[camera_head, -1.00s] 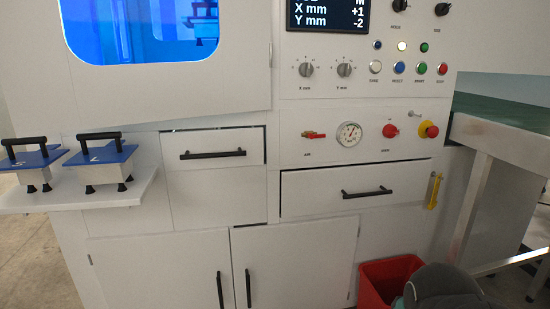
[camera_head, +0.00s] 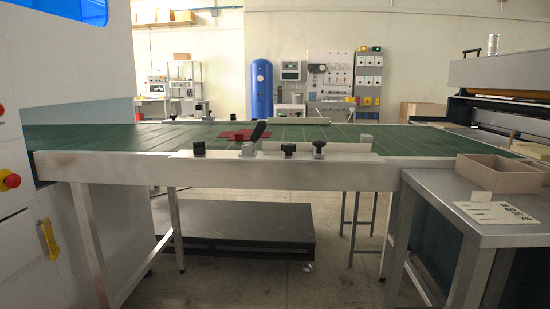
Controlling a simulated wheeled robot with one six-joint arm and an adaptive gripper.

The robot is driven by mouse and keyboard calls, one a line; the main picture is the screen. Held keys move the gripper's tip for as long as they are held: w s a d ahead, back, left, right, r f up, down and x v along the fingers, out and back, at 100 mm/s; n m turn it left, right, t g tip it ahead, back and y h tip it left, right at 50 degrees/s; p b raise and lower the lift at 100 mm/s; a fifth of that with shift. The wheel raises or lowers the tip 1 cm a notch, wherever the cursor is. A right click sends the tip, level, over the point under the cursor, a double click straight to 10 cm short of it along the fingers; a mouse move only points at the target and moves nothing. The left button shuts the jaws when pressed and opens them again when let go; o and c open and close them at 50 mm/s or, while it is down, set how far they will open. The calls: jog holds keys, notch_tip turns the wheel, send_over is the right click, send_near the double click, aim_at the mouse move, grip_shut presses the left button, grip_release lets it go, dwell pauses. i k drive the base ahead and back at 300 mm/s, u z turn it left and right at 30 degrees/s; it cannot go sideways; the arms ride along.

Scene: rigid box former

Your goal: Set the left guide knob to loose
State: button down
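A long green conveyor bed (camera_head: 100,138) with a pale front rail (camera_head: 225,172) crosses the middle of the view. Several small dark knobs stand along the rail: a left one (camera_head: 199,149), one near the middle (camera_head: 289,150) and a right one on a metal block (camera_head: 319,146). A black lever (camera_head: 258,131) rises between them, leaning right, with a small dark fitting at its foot. I cannot read any label or tell whether a knob is loose or tight. My gripper is not in view.
A red piece (camera_head: 237,134) lies on the green bed. A white machine (camera_head: 80,65) with a red emergency button (camera_head: 12,181) stands left. A steel side table (camera_head: 450,194) with an open box (camera_head: 497,171) and white card (camera_head: 503,214) stands right. A dark pallet (camera_head: 235,222) lies under the bed.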

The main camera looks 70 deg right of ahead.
aim_at(289, 149)
jog(key=z, duration=2.35)
